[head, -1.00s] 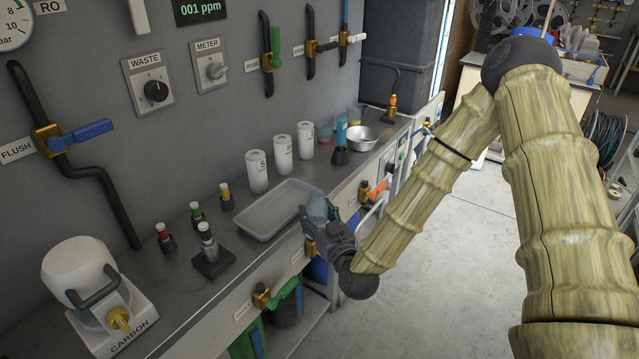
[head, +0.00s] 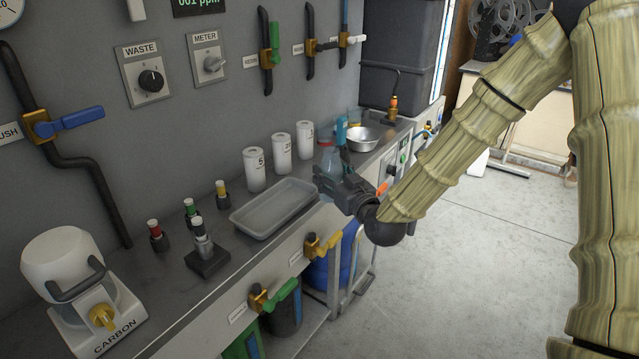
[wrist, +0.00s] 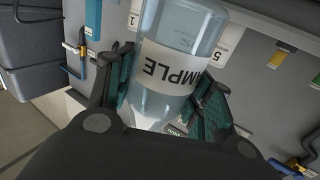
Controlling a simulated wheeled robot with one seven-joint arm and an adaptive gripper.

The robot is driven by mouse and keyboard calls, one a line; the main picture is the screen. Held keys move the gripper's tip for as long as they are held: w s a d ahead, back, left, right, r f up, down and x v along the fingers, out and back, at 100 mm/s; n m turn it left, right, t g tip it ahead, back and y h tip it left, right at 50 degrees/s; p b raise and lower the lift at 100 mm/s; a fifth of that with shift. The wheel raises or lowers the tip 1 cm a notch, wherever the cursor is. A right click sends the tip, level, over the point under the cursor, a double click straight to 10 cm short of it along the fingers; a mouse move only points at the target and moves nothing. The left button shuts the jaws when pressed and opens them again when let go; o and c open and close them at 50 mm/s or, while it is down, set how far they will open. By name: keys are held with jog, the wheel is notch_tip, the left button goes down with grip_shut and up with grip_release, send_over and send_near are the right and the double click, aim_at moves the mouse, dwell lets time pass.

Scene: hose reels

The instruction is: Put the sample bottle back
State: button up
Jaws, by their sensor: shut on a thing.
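My gripper (head: 329,172) is shut on the sample bottle (wrist: 180,50), a clear bottle with a white label reading "MPLE" upside down in the wrist view. The teal finger pads (wrist: 212,108) press on both sides of it. In the head view the bottle (head: 327,156) is mostly hidden behind my gripper, near the right end of an empty grey tray (head: 262,232) on the bench. I cannot tell its exact height over the bench.
White canisters (head: 281,153) stand behind the tray. A metal bowl (head: 362,138) and a blue-topped item (head: 341,130) stand beyond the gripper. Small capped vials (head: 190,210) and a CARBON unit (head: 75,280) are left. Valve handles (head: 325,243) stick out from the bench front.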

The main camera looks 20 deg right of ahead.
jog(key=shift+w+d+r, duration=0.2)
jog(key=shift+d+r, duration=0.35)
jog(key=shift+r, duration=0.05)
jog(key=shift+w, duration=0.25)
jog(key=shift+w+d+f+b, duration=0.2)
jog(key=shift+w+f, duration=0.6)
jog(key=shift+w, duration=1.8)
jog(key=shift+w+d+f+b, duration=0.2)
jog(key=shift+w+f, duration=0.65)
jog(key=shift+w, duration=1.7)
jog(key=shift+w+f+b, duration=0.3)
jog(key=shift+w+f, duration=0.5)
jog(key=shift+w, duration=1.8)
jog(key=shift+f, duration=0.1)
jog(key=o, duration=1.1)
jog(key=shift+o, duration=0.2)
